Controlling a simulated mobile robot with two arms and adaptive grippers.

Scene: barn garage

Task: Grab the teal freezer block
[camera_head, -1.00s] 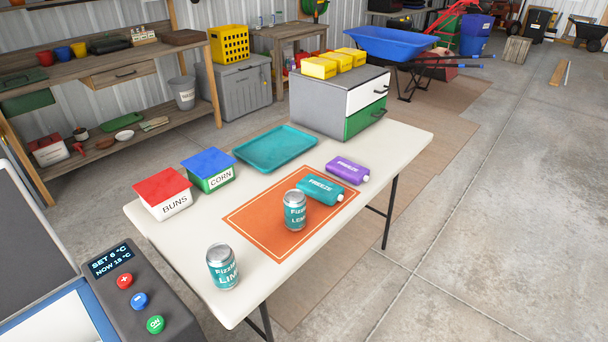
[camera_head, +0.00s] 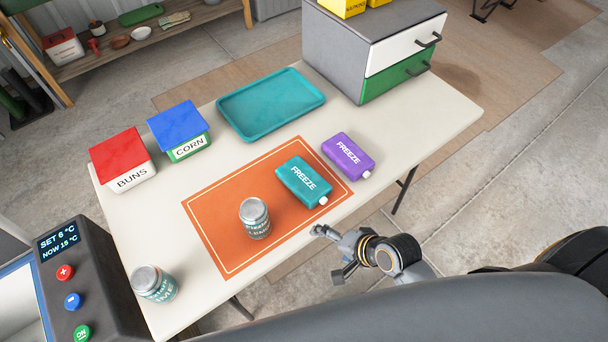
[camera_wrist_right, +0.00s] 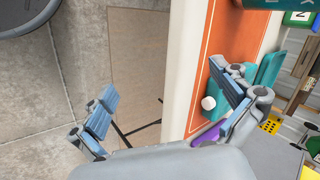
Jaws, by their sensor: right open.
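The teal freezer block (camera_head: 303,181) lies on the orange mat (camera_head: 222,216), its white cap toward the front right. A purple freezer block (camera_head: 348,155) lies just behind and right of it, at the mat's edge. My right gripper (camera_head: 327,253) is open and empty off the table's front edge, in front of the teal block and apart from it. In the right wrist view its fingers (camera_wrist_right: 165,110) are spread wide; the teal block (camera_wrist_right: 269,70) shows partly behind one finger, with its white cap (camera_wrist_right: 208,103). My left gripper is out of view.
Two cans, one on the mat (camera_head: 255,218) and one at the table's front left (camera_head: 154,284), stand left of the block. Buns box (camera_head: 122,161), corn box (camera_head: 178,131), teal tray (camera_head: 232,107) and drawer unit (camera_head: 335,50) line the back.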

